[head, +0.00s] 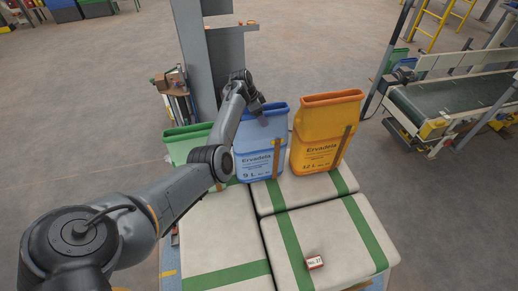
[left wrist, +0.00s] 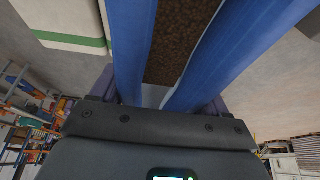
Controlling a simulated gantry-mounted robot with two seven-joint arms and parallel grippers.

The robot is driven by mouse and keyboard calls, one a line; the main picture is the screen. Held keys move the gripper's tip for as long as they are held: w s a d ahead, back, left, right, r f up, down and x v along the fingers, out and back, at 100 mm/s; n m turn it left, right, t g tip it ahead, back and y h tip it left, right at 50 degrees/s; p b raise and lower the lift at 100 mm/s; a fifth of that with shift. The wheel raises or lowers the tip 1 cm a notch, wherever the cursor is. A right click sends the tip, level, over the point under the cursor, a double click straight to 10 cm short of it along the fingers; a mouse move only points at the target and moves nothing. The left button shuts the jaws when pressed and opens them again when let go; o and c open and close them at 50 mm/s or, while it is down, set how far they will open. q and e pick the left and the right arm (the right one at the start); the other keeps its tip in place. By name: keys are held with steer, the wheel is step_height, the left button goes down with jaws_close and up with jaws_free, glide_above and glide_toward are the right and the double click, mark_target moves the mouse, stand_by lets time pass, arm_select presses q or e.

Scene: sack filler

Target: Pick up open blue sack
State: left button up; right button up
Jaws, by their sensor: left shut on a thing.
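The open blue sack (head: 256,152), labelled "Ervadela" and "9 L", stands upright on the pale, green-striped filled sacks. My left gripper (head: 262,116) is at its open top rim, shut on the sack. In the left wrist view the sack's blue walls (left wrist: 208,62) run between the gripper's dark fingers, with brown granular filling (left wrist: 178,40) between the walls. The fingertips are largely hidden by the sack. My right gripper is in neither view.
An orange sack (head: 321,135) stands close on the right, a green sack (head: 182,146) on the left, partly behind my arm. A grey post (head: 203,60) rises behind. A small red-and-white box (head: 315,263) lies on the front pale sack (head: 335,235). A conveyor (head: 450,100) stands farther right.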

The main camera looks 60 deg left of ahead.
arm_select(q)
jaws_close()
steer(key=shift+r, duration=0.15)
steer(key=shift+r, duration=0.15)
step_height(320, 180, up, 28)
steer(key=b, duration=0.1)
steer(key=shift+b, duration=0.3)
stand_by(0.5)
